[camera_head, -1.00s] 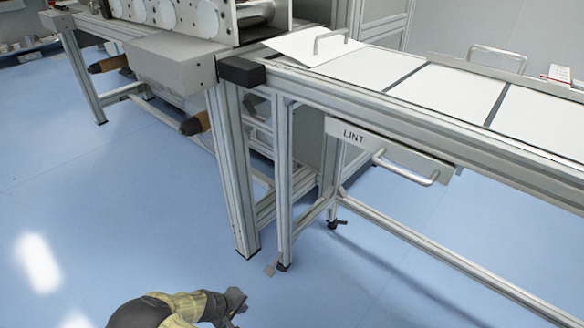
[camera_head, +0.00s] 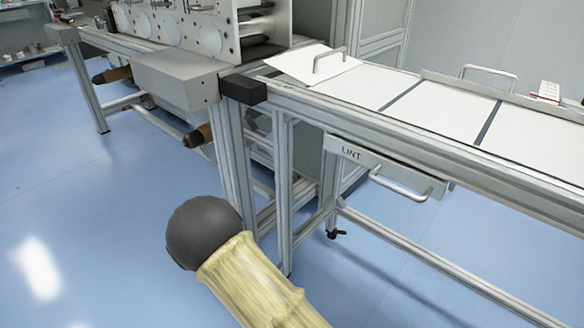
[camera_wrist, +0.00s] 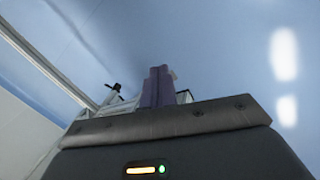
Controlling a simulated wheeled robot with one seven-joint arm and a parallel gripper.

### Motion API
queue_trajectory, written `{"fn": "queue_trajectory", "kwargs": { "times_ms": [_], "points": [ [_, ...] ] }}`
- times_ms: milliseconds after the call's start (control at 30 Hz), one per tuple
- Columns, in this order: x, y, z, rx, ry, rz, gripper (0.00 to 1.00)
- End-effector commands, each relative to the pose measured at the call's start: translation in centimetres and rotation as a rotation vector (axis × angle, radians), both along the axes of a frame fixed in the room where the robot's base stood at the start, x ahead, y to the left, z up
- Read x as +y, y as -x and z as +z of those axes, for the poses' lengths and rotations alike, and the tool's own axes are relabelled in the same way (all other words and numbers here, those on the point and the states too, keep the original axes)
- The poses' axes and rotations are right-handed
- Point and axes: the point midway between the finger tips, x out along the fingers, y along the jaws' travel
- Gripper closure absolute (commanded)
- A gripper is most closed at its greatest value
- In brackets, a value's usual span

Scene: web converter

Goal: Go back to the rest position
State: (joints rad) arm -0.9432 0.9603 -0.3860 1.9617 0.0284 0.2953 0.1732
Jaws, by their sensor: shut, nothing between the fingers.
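My gripper (camera_wrist: 158,86) shows in the wrist view as two narrow purple-grey fingers pressed together above the dark wrist housing. It is shut and holds nothing. In the head view the gripper itself is out of sight. There my arm, with a dark round joint and a yellowish sleeve, rises from the bottom edge in front of the frame legs. The wrist view looks over blue floor, with a metal frame leg and foot close behind the fingers.
The converter table (camera_head: 390,122) carries white sheets and a plate with a handle. A drawer marked LINT (camera_head: 385,168) hangs below it, its handle sticking out. Brown-tipped rollers (camera_head: 198,136) project at left. Blue floor (camera_head: 90,230) is open at left. A red-and-white box (camera_head: 547,91) stands at far right.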

Motion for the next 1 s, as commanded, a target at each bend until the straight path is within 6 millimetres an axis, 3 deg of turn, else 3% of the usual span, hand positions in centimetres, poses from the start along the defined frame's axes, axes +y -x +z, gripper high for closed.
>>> {"fn": "queue_trajectory", "kwargs": {
  "times_ms": [33, 100, 367, 600, 800, 1000],
  "points": [
    [-1.3, -0.3, 2.5, 0.006, -0.031, -0.044, 1.00],
    [-2.9, -0.3, 4.9, 0.017, -0.068, -0.090, 1.00],
    [-9.1, 0.6, 13.7, 0.024, -0.192, -0.237, 1.00],
    [-14.6, 3.1, 21.3, -0.009, -0.286, -0.341, 1.00],
    [-18.4, 6.0, 26.1, -0.056, -0.331, -0.405, 1.00],
    [-20.7, 8.5, 29.0, -0.096, -0.347, -0.443, 1.00]
  ]
}}
